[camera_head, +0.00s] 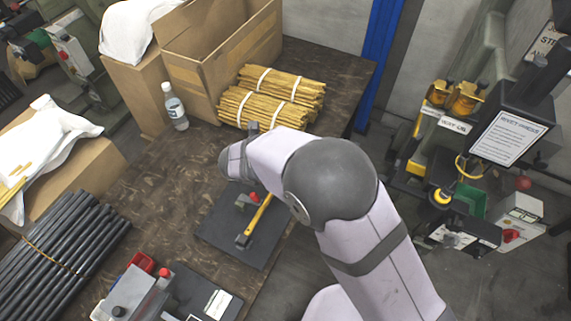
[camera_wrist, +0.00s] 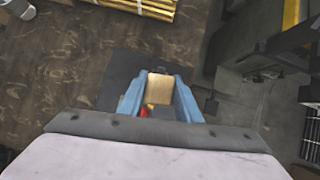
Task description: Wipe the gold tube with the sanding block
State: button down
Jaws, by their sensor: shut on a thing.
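The gold tube (camera_head: 259,216) lies on a dark fixture plate (camera_head: 228,238) with a red-knobbed clamp (camera_head: 247,199). Its upper end is hidden behind my arm. In the wrist view a small yellow piece of the tube (camera_wrist: 151,105) shows below the block, beside a red part. My gripper (camera_wrist: 160,90) has blue fingers shut on the tan sanding block (camera_wrist: 159,87), above the plate. I cannot tell whether the block touches the tube. In the head view my arm hides the gripper and the block.
Bundles of gold tubes (camera_head: 265,98) lie at the back of the table by an open cardboard box (camera_head: 215,50). A bottle (camera_head: 175,107) stands to the left. Bare table (camera_head: 150,190) lies left of the plate.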

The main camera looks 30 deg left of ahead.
jog(key=shift+s+a, duration=0.1)
jog(key=shift+a, duration=0.05)
jog(key=shift+f, duration=0.15)
notch_tip(320, 180, down, 5)
jog(key=b, duration=0.5)
jog(key=shift+r, duration=0.2)
